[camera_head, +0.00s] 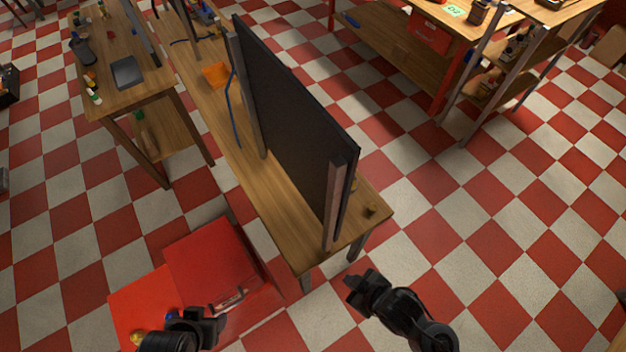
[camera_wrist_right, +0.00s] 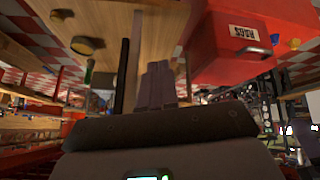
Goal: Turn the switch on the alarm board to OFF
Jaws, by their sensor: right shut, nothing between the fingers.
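A large dark upright panel (camera_head: 295,115), perhaps the alarm board seen from behind or edge-on, stands between wooden posts on a long wooden bench. No switch can be made out on the side that shows. My right gripper (camera_head: 359,290) is shut and empty, in front of the near end of the bench and apart from the panel. In the right wrist view its closed fingers (camera_wrist_right: 160,82) point toward the wooden surface, with nothing between them. My left gripper (camera_head: 207,322) is at the bottom left over a red box-like unit; its jaws are not clear.
The long bench (camera_head: 283,212) has a small dark knob-like object (camera_head: 371,210) at its near right corner. A red cabinet (camera_head: 205,262) stands at its left. A smaller table (camera_head: 150,90) and a workbench (camera_head: 400,50) stand further back.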

